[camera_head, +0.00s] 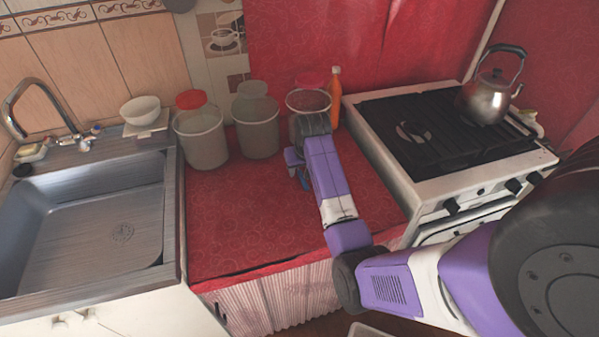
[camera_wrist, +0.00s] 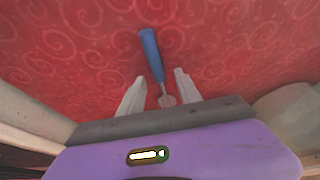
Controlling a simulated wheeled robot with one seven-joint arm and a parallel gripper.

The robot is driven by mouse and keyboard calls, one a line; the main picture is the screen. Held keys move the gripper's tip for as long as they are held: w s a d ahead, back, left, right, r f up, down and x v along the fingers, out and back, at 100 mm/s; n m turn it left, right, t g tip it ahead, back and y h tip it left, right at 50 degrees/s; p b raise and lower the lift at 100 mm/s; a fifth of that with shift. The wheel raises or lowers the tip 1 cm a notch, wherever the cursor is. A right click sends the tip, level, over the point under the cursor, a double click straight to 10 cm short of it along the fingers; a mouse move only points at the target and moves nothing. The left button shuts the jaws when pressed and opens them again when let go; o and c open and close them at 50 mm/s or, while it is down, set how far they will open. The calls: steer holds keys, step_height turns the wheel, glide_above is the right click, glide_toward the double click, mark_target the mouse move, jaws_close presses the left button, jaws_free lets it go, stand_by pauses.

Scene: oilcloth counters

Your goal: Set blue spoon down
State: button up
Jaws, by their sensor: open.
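The blue spoon (camera_wrist: 151,52) shows in the wrist view with its blue handle pointing away from my gripper and its pale end between the fingers. It appears to lie on the red patterned cloth of the counter (camera_wrist: 230,50). My gripper (camera_wrist: 159,80) is open, with a finger on each side of the spoon and a gap on both sides. In the head view my gripper (camera_head: 300,178) is low over the red counter (camera_head: 245,215).
Clear containers (camera_head: 203,140) stand along the back of the counter, with an orange bottle (camera_head: 334,97) at their right. A stove (camera_head: 385,175) with a kettle (camera_head: 487,98) is on the right; a sink (camera_head: 90,225) is on the left. The counter's left front is clear.

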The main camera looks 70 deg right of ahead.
mark_target(301, 172)
steer(key=shift+c, duration=0.2)
jaws_close()
step_height(301, 172, up, 20)
steer(key=p, duration=0.1)
stand_by(0.6)
